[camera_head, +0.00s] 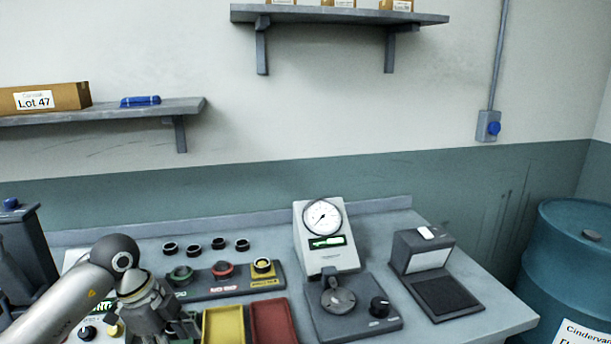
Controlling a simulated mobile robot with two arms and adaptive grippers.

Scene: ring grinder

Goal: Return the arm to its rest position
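My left arm comes in from the lower left. Its gripper (172,330) hangs over the front left of the bench, pointing down, partly cut off by the bottom edge. Its fingertips are not clear, so I cannot tell whether it is open or shut, and no held object is visible. It is just left of the yellow tray (223,325) and in front of a dark rack (218,291) with green, red and yellow marked places. My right gripper is not in view.
Several dark rings (194,250) stand behind the rack. A red tray (273,322), a dial gauge (323,217), a machine with a black knob (380,306) and a dark-padded device (445,294) fill the bench (503,317). A blue drum (567,255) stands right. Shelves hang above.

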